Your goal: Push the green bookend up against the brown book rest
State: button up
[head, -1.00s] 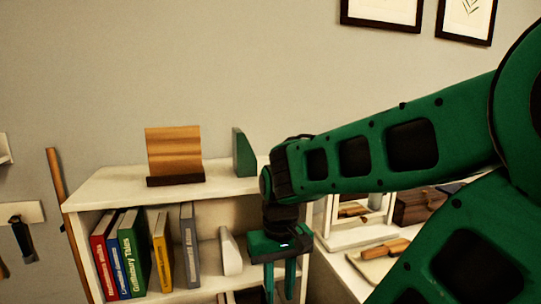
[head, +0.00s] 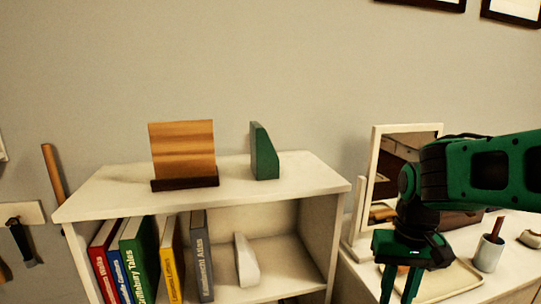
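The green bookend (head: 264,153) stands upright on the white shelf top (head: 310,178), right of the brown book rest (head: 183,152). The book rest is a striped wooden panel on a dark base. A clear gap of bare shelf top lies between the two. My gripper (head: 402,285) hangs pointing down to the right of the shelf, in front of the side table, well apart from the bookend. Its two fingers show a gap with nothing between them; their lower ends run near the bottom edge of the picture.
Several books (head: 137,260) and a white bookend (head: 245,261) stand on the shelf below. At right, a framed mirror (head: 378,135), a tray (head: 455,283) and a cup with a brush (head: 488,253) stand on a white table. The shelf top right of the green bookend is bare.

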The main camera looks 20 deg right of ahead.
aim_at(265, 162)
jog(key=u, duration=0.05)
jog(key=k, duration=0.5)
jog(key=u, duration=1.8)
jog(key=i, duration=0.9)
jog(key=z, duration=1.65)
